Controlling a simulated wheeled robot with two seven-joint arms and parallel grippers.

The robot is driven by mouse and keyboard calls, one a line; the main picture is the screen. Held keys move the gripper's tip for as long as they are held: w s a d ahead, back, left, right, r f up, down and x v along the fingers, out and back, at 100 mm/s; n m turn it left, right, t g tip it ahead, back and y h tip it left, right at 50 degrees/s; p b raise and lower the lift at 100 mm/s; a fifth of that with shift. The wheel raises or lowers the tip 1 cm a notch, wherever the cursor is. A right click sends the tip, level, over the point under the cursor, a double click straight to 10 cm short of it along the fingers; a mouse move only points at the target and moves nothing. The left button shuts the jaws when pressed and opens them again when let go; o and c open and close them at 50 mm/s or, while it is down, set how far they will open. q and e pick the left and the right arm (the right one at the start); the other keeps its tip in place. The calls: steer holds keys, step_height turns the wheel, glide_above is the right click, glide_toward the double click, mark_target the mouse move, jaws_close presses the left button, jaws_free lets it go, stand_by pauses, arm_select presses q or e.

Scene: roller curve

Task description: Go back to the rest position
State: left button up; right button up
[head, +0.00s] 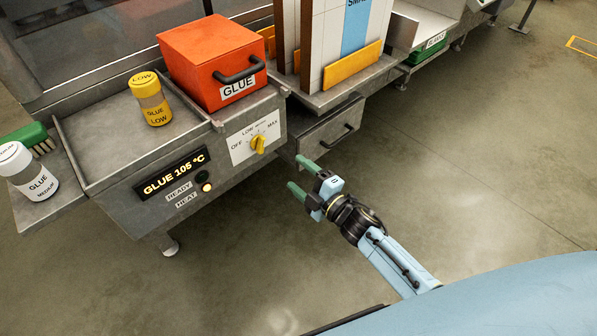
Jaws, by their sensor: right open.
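My right gripper (303,178) is in the middle of the head view, with two green fingertips spread apart and nothing between them. It is in front of the glue machine (120,207), to the right of the yellow dial (257,144) and below a grey drawer (330,130). It looks apart from both. My right arm (385,255) reaches in from the lower right. My left gripper is not in the head view.
An orange-red GLUE box (205,58) and a yellow-capped GLUE LOW bottle (150,98) stand on the machine. A white GLUE bottle (33,178) and a green brush (28,137) are on the left shelf. Open floor (480,160) lies to the right.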

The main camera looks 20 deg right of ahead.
steer(key=s+d+f+m+g+h, duration=0.2)
steer(key=s+f+m, duration=0.1)
steer(key=s+f, duration=0.4)
steer(key=s+d+f+m+g+h, duration=0.2)
steer(key=s+f+m+g, duration=0.15)
steer(key=f, duration=0.65)
steer(key=s+d+f+m+g+h, duration=0.1)
steer(key=s+d+f+m+h, duration=0.15)
steer(key=s+f, duration=0.45)
steer(key=s+d+f+m+g, duration=0.1)
steer(key=s+f+m+g, duration=0.1)
steer(key=s, duration=0.7)
steer(key=s+d+f+m+g, duration=0.1)
steer(key=s+f+g, duration=0.3)
steer(key=s, duration=0.6)
steer(key=s+d+f+m+g+h, duration=0.1)
steer(key=s+d+f+m+g, duration=0.1)
steer(key=s+f, duration=0.5)
steer(key=s+m+g, duration=0.1)
steer(key=s, duration=0.1)
steer(key=shift+s+m, duration=0.3)
steer(key=shift+m, duration=0.1)
steer(key=shift+d+f, duration=0.1)
